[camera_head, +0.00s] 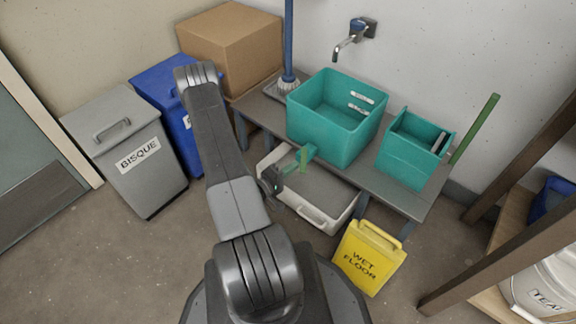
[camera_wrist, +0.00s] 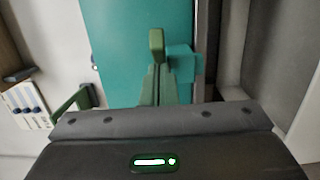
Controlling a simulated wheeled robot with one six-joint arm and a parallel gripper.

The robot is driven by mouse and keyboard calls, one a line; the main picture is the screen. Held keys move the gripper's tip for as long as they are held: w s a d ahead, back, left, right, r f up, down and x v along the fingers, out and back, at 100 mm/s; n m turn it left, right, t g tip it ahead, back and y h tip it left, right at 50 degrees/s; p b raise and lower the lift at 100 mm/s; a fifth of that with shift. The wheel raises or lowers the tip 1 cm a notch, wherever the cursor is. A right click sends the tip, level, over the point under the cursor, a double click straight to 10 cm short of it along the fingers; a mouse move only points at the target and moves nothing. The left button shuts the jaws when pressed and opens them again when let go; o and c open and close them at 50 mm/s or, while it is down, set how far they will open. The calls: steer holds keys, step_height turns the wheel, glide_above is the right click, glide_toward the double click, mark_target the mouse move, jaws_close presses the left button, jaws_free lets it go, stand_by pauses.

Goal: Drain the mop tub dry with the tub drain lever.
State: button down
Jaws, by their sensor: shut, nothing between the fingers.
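The large teal mop tub (camera_head: 325,135) stands on the grey bench below the wall tap. I cannot tell from its teal inside how much water it holds. A teal drain outlet (camera_head: 308,151) sticks out low on its front, with a green lever (camera_head: 304,162) at its end. My gripper (camera_head: 288,168) reaches in from the left, its fingers shut and empty close to the lever. In the wrist view the green fingers (camera_wrist: 156,85) point at the lever (camera_wrist: 157,42), beside the teal outlet (camera_wrist: 182,63). Whether they touch the lever cannot be told.
A smaller teal bucket (camera_head: 413,150) stands on the bench (camera_head: 385,188) at the right. A wall tap (camera_head: 350,38) hangs above the tub. A white-rimmed bin (camera_head: 318,214) sits under the bench, and a yellow wet-floor sign (camera_head: 369,258) stands in front. A grey BISQUE bin (camera_head: 130,150) stands left.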

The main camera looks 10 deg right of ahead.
mark_target(304, 173)
steer(key=shift+s+d+f+b, duration=0.1)
steer(key=shift+s+d+b, duration=0.1)
steer(key=shift+s+d, duration=0.35)
steer(key=shift+s+d+b, duration=0.15)
steer(key=shift+s+d, duration=0.1)
steer(key=shift+d, duration=0.45)
steer(key=shift+s+d, duration=0.15)
steer(key=shift+d, duration=0.35)
steer(key=shift+s+d, duration=0.15)
steer(key=shift+d, duration=0.35)
steer(key=shift+d+b, duration=0.65)
steer(key=shift+d, duration=0.9)
